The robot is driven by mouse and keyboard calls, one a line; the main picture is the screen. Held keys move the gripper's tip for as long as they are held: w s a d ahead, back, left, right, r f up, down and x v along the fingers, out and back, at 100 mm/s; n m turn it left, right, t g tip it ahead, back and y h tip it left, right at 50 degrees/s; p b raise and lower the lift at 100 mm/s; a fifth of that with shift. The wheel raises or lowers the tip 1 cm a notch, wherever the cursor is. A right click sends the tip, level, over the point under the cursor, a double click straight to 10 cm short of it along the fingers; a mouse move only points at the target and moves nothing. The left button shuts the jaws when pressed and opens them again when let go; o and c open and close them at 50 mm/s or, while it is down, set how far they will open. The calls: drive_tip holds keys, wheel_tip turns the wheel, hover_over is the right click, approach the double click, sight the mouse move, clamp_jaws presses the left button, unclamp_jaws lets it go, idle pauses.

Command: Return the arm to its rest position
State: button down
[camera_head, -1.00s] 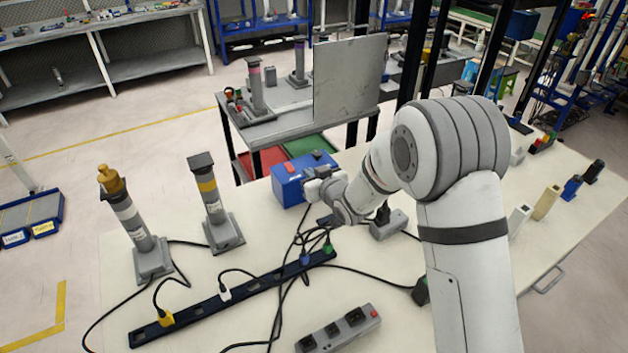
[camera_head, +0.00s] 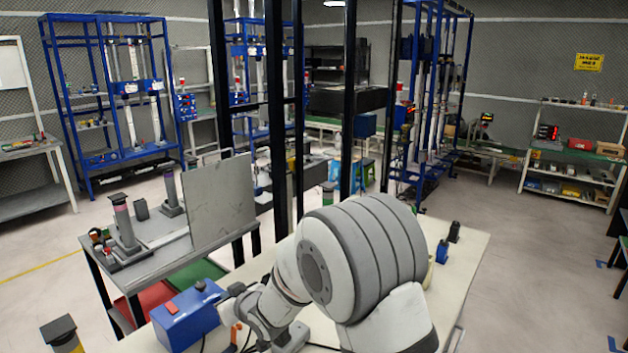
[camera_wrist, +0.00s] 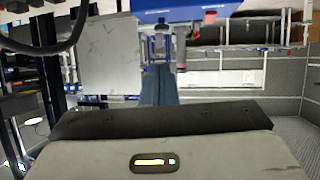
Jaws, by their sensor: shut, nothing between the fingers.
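My arm reaches from the lower right of the head view over the pale table (camera_head: 470,255). My gripper (camera_head: 232,292) is at the end of the folded-down wrist, beside the right end of a blue box (camera_head: 185,318) with an orange-red part on top. In the wrist view my gripper (camera_wrist: 160,85) shows as two bluish fingers close together, shut with nothing held. The dark and grey gripper body fills the lower part of that view. A blue shape (camera_wrist: 185,12) at its top edge looks like the box.
A grey side table (camera_head: 150,240) with an upright metal plate (camera_head: 222,200) and grey posts stands left of the arm. Black uprights (camera_head: 275,130) rise behind the table. A small blue item (camera_head: 443,252) and a black one (camera_head: 455,231) stand at the right. Floor is open further right.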

drive_tip(key=s+d+r+m+h, duration=0.2)
drive_tip(key=d+r, duration=0.1)
drive_tip(key=d, duration=0.6)
drive_tip(key=s+d+r+m+g+h, duration=0.1)
drive_tip(key=s+d+r+m+h, duration=0.15)
drive_tip(key=d, duration=0.65)
drive_tip(key=s+d+r+m+h, duration=0.1)
drive_tip(key=s+d+r+h, duration=0.2)
drive_tip(key=d, duration=0.5)
drive_tip(key=s+d+m+g, duration=0.1)
drive_tip(key=s+d, duration=0.3)
drive_tip(key=s, duration=0.3)
drive_tip(key=s+d+m+g+h, duration=0.1)
drive_tip(key=s+d+g, duration=0.1)
drive_tip(key=s+d, duration=0.2)
drive_tip(key=s+d+r+m+g, duration=0.1)
drive_tip(key=s+d, duration=0.3)
drive_tip(key=s, duration=0.5)
drive_tip(key=shift+s+m+g+h, duration=0.3)
drive_tip(key=shift+m+g+h, duration=0.05)
drive_tip(key=shift+g, duration=0.25)
drive_tip(key=shift+a+r, duration=0.15)
